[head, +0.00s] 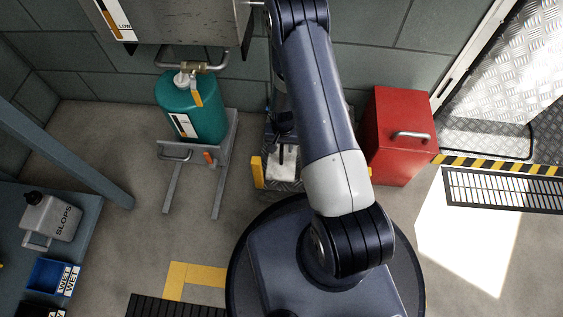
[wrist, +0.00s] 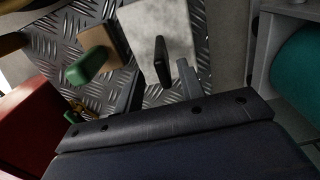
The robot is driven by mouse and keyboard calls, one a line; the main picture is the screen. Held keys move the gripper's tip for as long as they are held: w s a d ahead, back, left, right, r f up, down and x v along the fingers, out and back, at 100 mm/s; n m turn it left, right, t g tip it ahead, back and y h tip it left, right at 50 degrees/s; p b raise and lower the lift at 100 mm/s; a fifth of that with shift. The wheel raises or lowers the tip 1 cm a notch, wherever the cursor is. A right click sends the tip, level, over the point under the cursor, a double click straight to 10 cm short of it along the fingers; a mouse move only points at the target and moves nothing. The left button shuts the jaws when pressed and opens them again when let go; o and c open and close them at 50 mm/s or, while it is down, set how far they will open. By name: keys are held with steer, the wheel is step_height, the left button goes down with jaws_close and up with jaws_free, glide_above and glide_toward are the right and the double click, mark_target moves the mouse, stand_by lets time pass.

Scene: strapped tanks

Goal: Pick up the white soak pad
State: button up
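The white soak pad (wrist: 185,25) lies on a diamond-plate metal surface in the wrist view, with a dark upright handle (wrist: 162,60) on it. In the head view the pad (head: 286,171) shows partly, beside and below my arm. My gripper (wrist: 160,79) is open, its two fingers apart, one left and one right of the handle. I see a gap on both sides and cannot tell how far down the fingers reach. In the head view my arm hides most of the gripper.
A brown pad (wrist: 116,48) with a green handle (wrist: 86,65) lies close left of the white pad. A red cabinet (head: 395,150) stands right of the plate, and a strapped teal tank (head: 190,105) stands left. A bench with a slops can (head: 55,220) is far left.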

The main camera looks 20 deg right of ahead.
step_height(320, 180, down, 5)
steer(key=shift+w+a+r+b, duration=0.1)
steer(key=shift+a+r+b, duration=0.05)
steer(key=shift+b, duration=0.9)
steer(key=shift+r, duration=0.1)
steer(key=shift+c, duration=0.4)
jaws_close()
